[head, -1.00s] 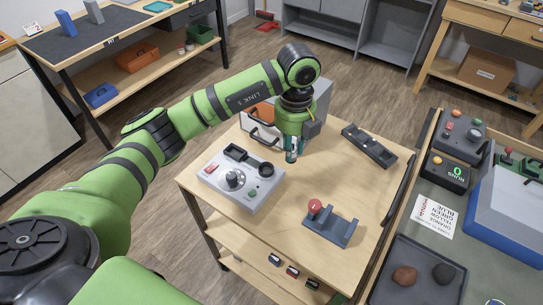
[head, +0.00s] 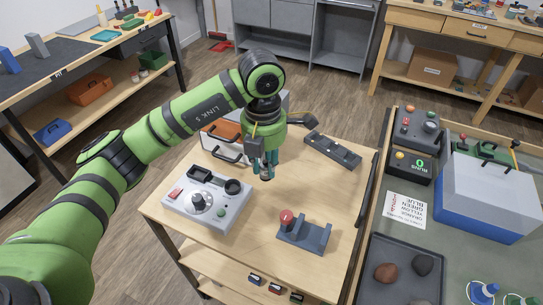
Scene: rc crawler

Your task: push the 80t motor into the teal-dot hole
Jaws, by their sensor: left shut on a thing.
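My left gripper (head: 264,168) points down above the middle of the wooden cart top. Its teal-tipped fingers are shut on a small dark cylindrical part (head: 265,176), which looks like the motor; its label is too small to read. Whether the part touches the top cannot be told. A light grey box with a knob, a red switch and dark recesses (head: 236,212) stands to the left of the gripper. A long dark holder (head: 333,150) lies to the right and behind. No teal-dot hole can be made out. My right gripper is not in view.
A blue-grey stand with a red ball knob (head: 305,236) sits near the cart's front right. An orange and grey case (head: 222,140) stands behind the gripper. The cart top (head: 322,188) is clear between holder and stand. A bench with a dark tray (head: 400,270) is at right.

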